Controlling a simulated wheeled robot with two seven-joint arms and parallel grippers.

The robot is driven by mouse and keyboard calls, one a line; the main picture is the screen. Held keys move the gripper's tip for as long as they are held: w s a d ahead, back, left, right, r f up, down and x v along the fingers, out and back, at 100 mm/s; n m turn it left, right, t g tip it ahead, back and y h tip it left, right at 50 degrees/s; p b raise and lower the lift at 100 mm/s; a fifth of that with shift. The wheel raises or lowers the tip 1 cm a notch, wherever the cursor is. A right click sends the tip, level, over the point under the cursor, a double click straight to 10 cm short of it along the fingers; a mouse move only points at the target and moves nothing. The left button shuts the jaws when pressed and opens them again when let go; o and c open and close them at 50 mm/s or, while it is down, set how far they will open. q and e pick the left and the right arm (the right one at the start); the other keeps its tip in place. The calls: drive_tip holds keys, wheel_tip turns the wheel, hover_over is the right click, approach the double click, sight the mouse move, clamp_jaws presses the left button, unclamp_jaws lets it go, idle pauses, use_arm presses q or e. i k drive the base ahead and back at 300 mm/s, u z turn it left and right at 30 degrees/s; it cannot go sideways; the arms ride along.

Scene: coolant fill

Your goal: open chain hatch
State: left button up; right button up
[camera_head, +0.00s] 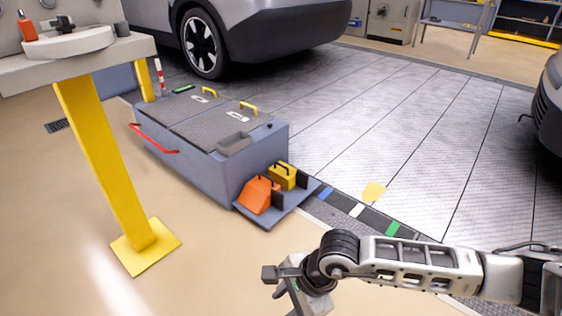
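A blue-grey floor box (255,165) stands left of centre. Its top carries two dark textured hatch lids, a nearer one (215,130) and a farther one (175,108). Both lie flat and look closed. Each has a yellow handle, the nearer one (249,107) and the farther one (209,91). A red bar (155,140) runs along the box's left side. My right gripper (278,283) hangs over the floor at the bottom centre, well apart from the box. Its fingers are partly cut off by the lower edge, so its opening is unclear. My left gripper is not in view.
An orange wedge (258,195) and a yellow block (282,176) sit on a low tray at the box's near end. A white table on yellow legs (110,165) stands at left. A grey car (240,30) is behind. The metal floor at right is mostly clear.

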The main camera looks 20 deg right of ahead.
sight(173, 111)
drive_tip(key=z, duration=1.5)
drive_tip(key=i, duration=5.7)
drive_tip(key=u, duration=2.7)
drive_tip(key=i, duration=3.5)
drive_tip(key=u, duration=2.75)
